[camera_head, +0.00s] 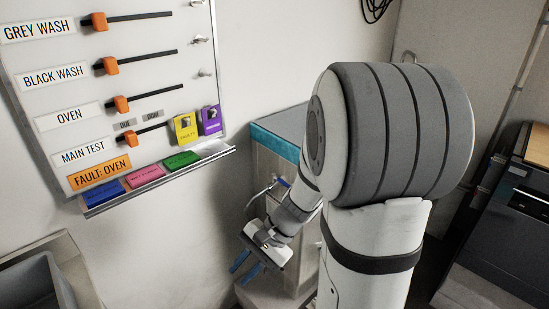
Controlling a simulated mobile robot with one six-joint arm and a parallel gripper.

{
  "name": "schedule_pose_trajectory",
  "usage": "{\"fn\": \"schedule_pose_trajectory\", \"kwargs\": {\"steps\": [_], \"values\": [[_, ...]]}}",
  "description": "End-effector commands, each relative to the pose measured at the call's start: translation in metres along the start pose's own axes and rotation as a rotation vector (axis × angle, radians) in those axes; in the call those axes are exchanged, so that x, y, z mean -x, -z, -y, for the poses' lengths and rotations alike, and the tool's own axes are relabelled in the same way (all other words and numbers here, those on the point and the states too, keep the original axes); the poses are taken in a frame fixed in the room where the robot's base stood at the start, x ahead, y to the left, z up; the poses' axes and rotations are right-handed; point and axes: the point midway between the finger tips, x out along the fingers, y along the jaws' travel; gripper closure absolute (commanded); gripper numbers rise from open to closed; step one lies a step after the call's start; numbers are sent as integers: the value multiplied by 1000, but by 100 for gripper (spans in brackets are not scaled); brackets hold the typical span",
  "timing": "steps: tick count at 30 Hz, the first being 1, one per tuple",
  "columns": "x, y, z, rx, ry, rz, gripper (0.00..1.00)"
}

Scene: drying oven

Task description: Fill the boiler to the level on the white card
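I cannot identify the boiler or a card marked with a level in this view. A pale box-like unit with a teal band (273,143) along its top stands against the wall, partly hidden behind my arm; I cannot tell what it is. My gripper (244,267) hangs in front of this unit, pointing down and left. Its two blue fingers are apart, with nothing visible between them. My arm covers much of the middle and right of the picture.
A white wall board (150,95) at the upper left carries orange sliders, labels and an orange "FAULT: OVEN" sign (99,173). Its ledge (160,182) holds several coloured tags. A grey basin (42,285) is at lower left. A dark appliance (505,230) stands at right.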

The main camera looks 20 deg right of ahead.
Motion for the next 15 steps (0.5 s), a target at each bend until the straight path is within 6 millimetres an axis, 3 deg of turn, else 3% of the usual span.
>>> {"fn": "schedule_pose_trajectory", "kwargs": {"steps": [1,7,11,15], "values": [[18,-1,14,-93,65,27,77],[58,28,51,-430,350,110,77],[91,58,65,-642,546,144,77],[129,96,67,-864,763,163,77]]}}
